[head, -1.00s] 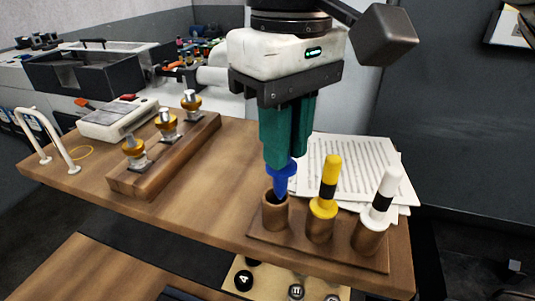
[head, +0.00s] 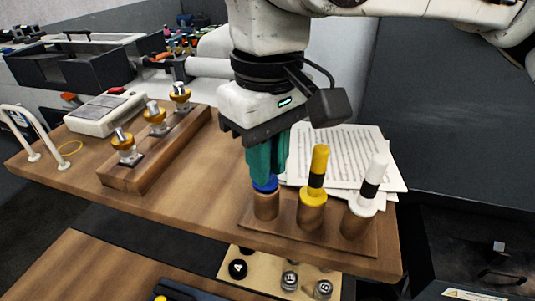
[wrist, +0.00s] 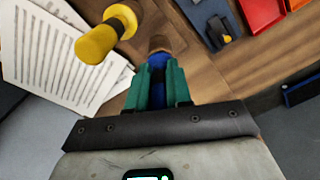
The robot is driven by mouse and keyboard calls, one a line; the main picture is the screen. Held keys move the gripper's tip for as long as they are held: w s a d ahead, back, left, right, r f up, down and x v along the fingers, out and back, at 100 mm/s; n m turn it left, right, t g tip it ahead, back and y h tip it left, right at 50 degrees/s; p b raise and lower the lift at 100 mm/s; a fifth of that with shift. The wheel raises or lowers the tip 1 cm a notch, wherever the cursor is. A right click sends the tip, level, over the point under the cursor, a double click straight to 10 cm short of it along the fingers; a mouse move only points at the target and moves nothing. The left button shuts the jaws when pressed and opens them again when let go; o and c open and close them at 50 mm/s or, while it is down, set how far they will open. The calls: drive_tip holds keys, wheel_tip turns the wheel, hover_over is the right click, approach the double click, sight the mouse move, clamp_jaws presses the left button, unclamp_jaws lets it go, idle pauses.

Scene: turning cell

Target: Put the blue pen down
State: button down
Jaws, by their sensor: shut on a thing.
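The blue pen (head: 265,184) stands upright in the left wooden cup (head: 266,206) of the pen stand. Its blue collar shows at the cup's mouth, and its lower part is hidden inside. My gripper (head: 265,177) has green fingers and is shut on the pen's upper part, right above the cup. In the wrist view the blue pen (wrist: 158,92) shows between the green fingers (wrist: 160,82), with the brown cup (wrist: 160,44) just beyond.
A yellow pen (head: 318,170) and a white pen (head: 373,180) stand in the cups to the right, close to my gripper. Printed sheets (head: 350,150) lie behind. A wooden block with several gold-collared pieces (head: 155,125) is at left. Bare tabletop lies between.

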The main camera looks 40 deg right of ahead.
drive_tip(key=shift+f, duration=0.3)
drive_tip(key=c, duration=1)
unclamp_jaws()
drive_tip(key=shift+c, duration=0.2)
drive_tip(key=shift+r, duration=0.1)
wheel_tip(320, 180, up, 13)
drive_tip(key=shift+f+b, duration=0.1)
drive_tip(key=shift+b, duration=0.2)
